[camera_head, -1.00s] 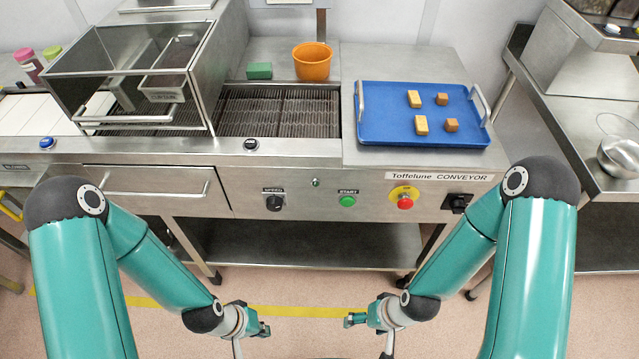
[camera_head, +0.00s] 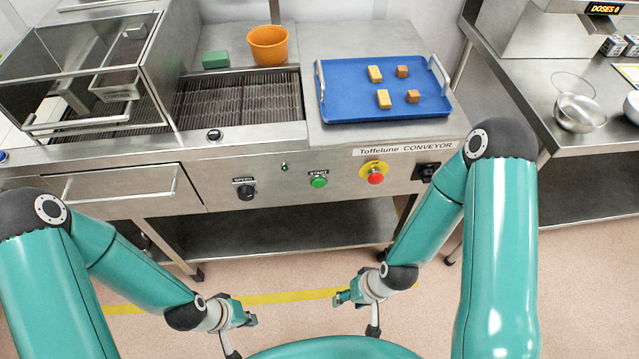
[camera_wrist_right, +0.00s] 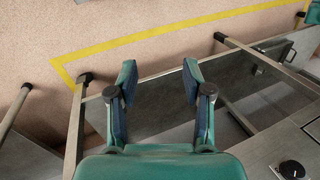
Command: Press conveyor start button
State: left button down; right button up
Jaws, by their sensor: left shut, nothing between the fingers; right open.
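The green start button (camera_head: 319,182) sits on the front panel of the conveyor (camera_head: 290,205), under a START label. My left gripper (camera_head: 252,319) is shut and empty, low in front of the conveyor and below the panel. My right gripper (camera_head: 340,298) is open and empty, also below the panel and apart from the button. In the right wrist view its two fingers (camera_wrist_right: 158,80) are spread, with the floor and lower shelf beyond them. The start button does not show in that view.
A black speed knob (camera_head: 246,191) is left of the button, a red stop button (camera_head: 375,177) on yellow to its right. A blue tray (camera_head: 340,112) with several small blocks, an orange bucket (camera_head: 268,46) and a green block (camera_head: 215,60) stand on top. A side table (camera_head: 545,95) stands right.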

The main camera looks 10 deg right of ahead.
grip_shut()
dwell(1.2)
